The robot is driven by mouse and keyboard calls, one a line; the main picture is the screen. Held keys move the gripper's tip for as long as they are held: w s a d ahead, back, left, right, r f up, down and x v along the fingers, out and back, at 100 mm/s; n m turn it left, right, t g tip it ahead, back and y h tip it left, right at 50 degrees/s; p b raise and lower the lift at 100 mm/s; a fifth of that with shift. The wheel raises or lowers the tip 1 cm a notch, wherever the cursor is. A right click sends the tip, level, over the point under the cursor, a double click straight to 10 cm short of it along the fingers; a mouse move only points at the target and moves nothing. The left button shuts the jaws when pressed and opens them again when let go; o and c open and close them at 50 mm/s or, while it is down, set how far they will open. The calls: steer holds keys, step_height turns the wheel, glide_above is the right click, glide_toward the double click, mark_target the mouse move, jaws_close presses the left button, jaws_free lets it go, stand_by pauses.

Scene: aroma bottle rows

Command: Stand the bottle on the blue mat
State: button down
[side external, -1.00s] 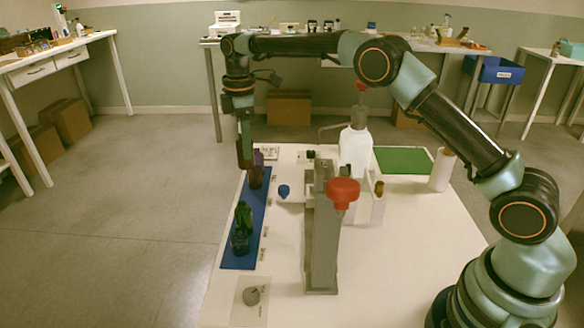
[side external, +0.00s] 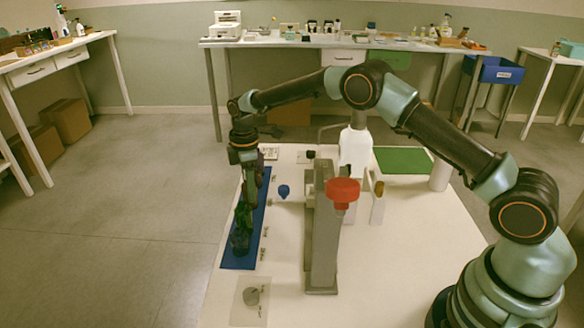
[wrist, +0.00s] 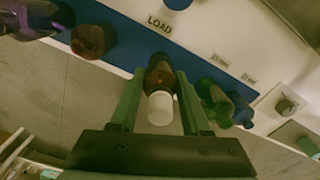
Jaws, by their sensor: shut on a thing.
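My gripper (side external: 249,192) is low over the middle of the blue mat (side external: 235,262), behind the green bottle (side external: 242,219). In the wrist view its fingers (wrist: 158,78) are shut on an amber bottle with a white cap (wrist: 160,104), cap towards the camera. The bottle is over the blue mat (wrist: 197,70) beside the LOAD label; whether its base touches cannot be told. In the side view the fingers and dim light hide most of it.
In the wrist view, green (wrist: 213,100) and blue (wrist: 240,110) bottles stand close on the right; reddish (wrist: 92,40) and purple (wrist: 38,14) bottles are on the left. A grey post with a red knob (side external: 342,191) stands right of the mat.

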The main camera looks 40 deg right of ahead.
steer(key=shift+f, duration=0.15)
steer(key=shift+c, duration=1.8)
jaws_free()
